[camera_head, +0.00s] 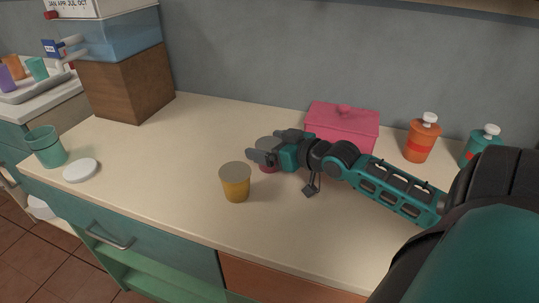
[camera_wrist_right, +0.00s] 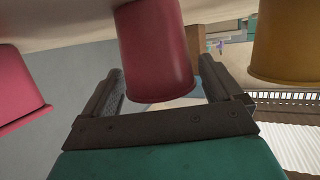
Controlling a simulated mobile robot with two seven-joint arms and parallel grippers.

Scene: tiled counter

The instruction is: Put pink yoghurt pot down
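The pink yoghurt pot (camera_head: 268,168) stands upright on the counter (camera_head: 180,180), partly hidden by my right gripper (camera_head: 264,147). In the right wrist view, which looks upside down, the pink pot (camera_wrist_right: 158,55) is between the two fingers of my right gripper (camera_wrist_right: 162,80). The fingers are apart, with a narrow gap beside the pot on the right; contact on the left is hard to tell. A yellow yoghurt pot (camera_head: 236,186) stands just in front and to the left; it also shows in the right wrist view (camera_wrist_right: 285,45). My left gripper is not in view.
A pink lidded box (camera_head: 342,130) stands behind my right arm, with an orange bottle (camera_head: 421,140) and a teal bottle (camera_head: 478,146) right of it. A teal cup (camera_head: 46,148) and white disc (camera_head: 81,170) are at left. The counter between is clear.

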